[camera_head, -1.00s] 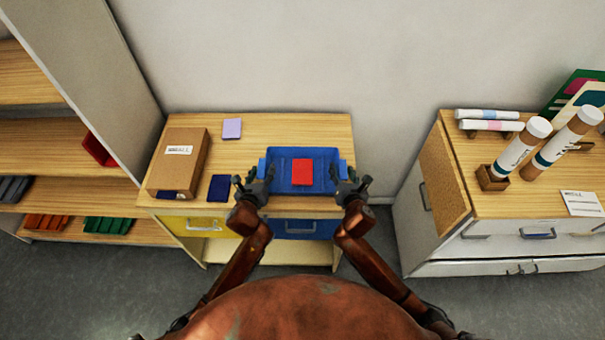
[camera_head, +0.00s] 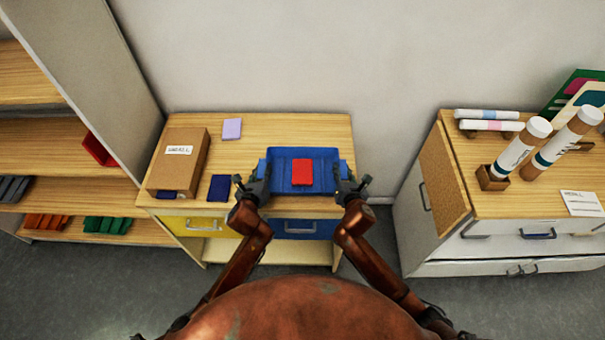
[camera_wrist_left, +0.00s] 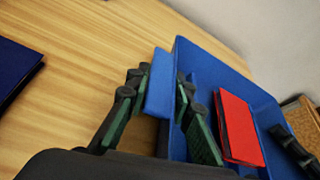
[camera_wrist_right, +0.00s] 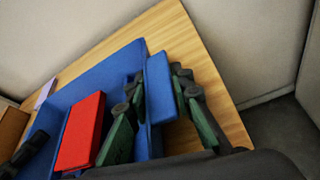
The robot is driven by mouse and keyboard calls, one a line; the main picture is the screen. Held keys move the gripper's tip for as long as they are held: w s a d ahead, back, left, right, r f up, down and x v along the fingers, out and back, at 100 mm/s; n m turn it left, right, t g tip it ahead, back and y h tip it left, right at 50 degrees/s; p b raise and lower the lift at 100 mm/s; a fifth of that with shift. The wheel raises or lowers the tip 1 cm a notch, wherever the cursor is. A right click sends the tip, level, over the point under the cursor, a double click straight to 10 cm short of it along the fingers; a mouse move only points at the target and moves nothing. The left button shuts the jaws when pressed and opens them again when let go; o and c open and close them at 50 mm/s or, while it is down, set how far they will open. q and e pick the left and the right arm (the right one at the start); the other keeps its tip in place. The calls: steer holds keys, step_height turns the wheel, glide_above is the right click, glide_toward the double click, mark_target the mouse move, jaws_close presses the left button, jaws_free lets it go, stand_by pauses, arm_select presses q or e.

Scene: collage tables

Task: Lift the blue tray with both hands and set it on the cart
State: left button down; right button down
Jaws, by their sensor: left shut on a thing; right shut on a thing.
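The blue tray (camera_head: 279,166) is at the front right of the wooden-topped table, with a flat red block (camera_head: 302,172) inside it. My left gripper (camera_head: 254,186) is at the tray's left end. In the left wrist view its fingers (camera_wrist_left: 160,88) are shut on the tray's left handle (camera_wrist_left: 159,84). My right gripper (camera_head: 351,185) is at the right end. In the right wrist view its fingers (camera_wrist_right: 158,94) are shut on the right handle (camera_wrist_right: 160,86). The tray looks level and on the tabletop; I cannot tell any small gap. I cannot make out a cart.
The table (camera_head: 265,126) also holds a cardboard box (camera_head: 192,165), a dark blue pad (camera_head: 219,188) and a lilac pad (camera_head: 232,128). A shelf unit (camera_head: 60,135) stands left. A drawer cabinet (camera_head: 500,205) with tubes stands right, across a floor gap.

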arm_select(q)
steer(key=shift+r, duration=0.1)
arm_select(e)
steer(key=shift+r, duration=0.1)
